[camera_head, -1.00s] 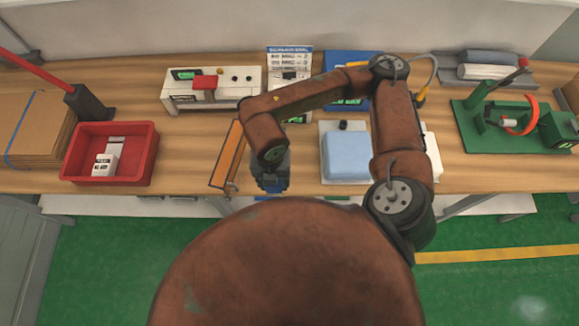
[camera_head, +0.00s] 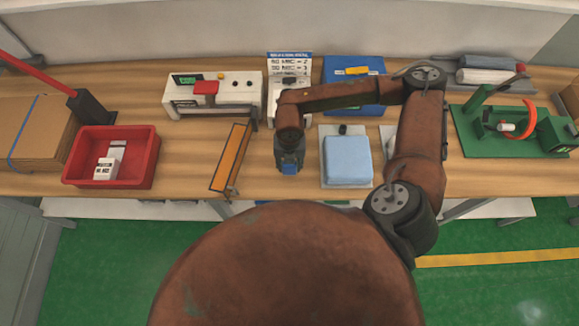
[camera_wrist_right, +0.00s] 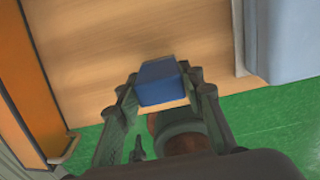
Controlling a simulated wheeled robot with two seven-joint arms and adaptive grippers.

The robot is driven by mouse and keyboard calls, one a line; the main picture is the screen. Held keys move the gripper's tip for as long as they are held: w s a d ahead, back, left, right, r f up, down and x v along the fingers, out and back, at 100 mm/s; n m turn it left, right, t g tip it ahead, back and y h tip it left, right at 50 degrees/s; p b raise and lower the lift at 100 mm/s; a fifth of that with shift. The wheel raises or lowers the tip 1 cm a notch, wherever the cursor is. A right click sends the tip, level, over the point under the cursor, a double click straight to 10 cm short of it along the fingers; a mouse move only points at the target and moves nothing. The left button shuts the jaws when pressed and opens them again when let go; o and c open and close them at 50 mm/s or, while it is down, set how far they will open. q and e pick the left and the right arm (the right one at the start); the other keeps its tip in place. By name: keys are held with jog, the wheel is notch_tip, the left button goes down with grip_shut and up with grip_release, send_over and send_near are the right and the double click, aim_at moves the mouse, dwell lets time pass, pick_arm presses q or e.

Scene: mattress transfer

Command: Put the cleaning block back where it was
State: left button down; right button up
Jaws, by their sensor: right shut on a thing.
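My right gripper (camera_head: 289,167) is over the table between the orange strip and the light blue pad. It is shut on a small dark blue block (camera_wrist_right: 158,84), most likely the cleaning block. The block's blue end also shows in the head view (camera_head: 290,170). I cannot tell whether the block touches the table. My left gripper is not in view.
The light blue pad (camera_head: 347,158) lies on a pale plate to the right. An orange strip (camera_head: 230,158) lies to the left, beyond it a red bin (camera_head: 150,160) with white boxes. A white device (camera_head: 235,100), sign (camera_head: 290,62) and blue board (camera_head: 340,68) stand behind. Bare wood surrounds the gripper.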

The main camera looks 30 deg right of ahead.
jog(key=shift+f, duration=0.8)
jog(key=shift+f, duration=0.1)
jog(key=o, duration=1.1)
notch_tip(320, 180, up, 12)
jog(key=shift+r, duration=0.1)
